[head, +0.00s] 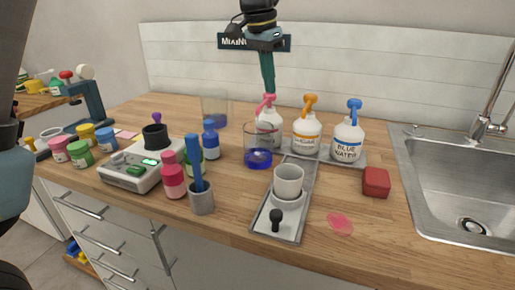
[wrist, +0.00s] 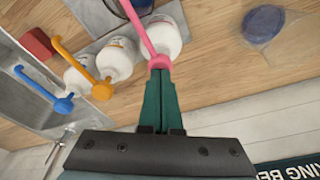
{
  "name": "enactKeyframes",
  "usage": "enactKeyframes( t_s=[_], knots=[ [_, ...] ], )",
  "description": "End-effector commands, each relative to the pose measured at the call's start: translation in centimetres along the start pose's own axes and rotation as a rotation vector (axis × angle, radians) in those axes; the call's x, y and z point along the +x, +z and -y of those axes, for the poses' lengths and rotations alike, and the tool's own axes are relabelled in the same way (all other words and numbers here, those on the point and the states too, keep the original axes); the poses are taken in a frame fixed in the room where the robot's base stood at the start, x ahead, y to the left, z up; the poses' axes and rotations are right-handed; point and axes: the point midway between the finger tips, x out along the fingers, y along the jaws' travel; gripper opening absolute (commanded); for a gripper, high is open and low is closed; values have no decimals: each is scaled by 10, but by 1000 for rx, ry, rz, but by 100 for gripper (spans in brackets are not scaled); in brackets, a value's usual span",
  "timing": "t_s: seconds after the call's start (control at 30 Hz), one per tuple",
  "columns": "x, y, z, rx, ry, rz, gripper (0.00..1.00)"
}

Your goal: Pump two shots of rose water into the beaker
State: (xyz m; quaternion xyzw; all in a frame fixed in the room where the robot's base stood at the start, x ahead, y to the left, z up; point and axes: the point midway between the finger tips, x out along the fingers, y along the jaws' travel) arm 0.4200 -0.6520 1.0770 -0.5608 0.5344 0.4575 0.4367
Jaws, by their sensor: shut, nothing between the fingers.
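The white bottle (head: 269,138) with a pink pump (head: 268,101) stands at the left of three pump bottles; its label is too small to read. My gripper (head: 268,91) is shut and empty, pointing down right over the pink pump head. In the wrist view its fingertips (wrist: 159,68) meet the pink pump head (wrist: 159,61); whether they press it I cannot tell. A clear beaker (head: 258,158) with blue liquid stands just in front of the pink-pump bottle.
An orange-pump bottle (head: 306,134) and a blue-pump bottle (head: 347,140) marked "BLUE WATER" stand to the right. Another glass vessel (head: 214,108) stands behind left.

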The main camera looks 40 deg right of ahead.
Motion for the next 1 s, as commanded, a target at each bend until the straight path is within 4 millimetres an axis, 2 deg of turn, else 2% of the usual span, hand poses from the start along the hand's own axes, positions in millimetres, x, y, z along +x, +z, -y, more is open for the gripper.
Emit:
enactKeyframes(
  t_s=[0.17, 0.47, 1.0],
  knots=[
    [9, 2, -1, 0, 2, 4, 0],
    [8, 2, -1, 0, 3, 5, 0],
    [-20, -4, -1, 0, 2, 3, 0]
  ],
)
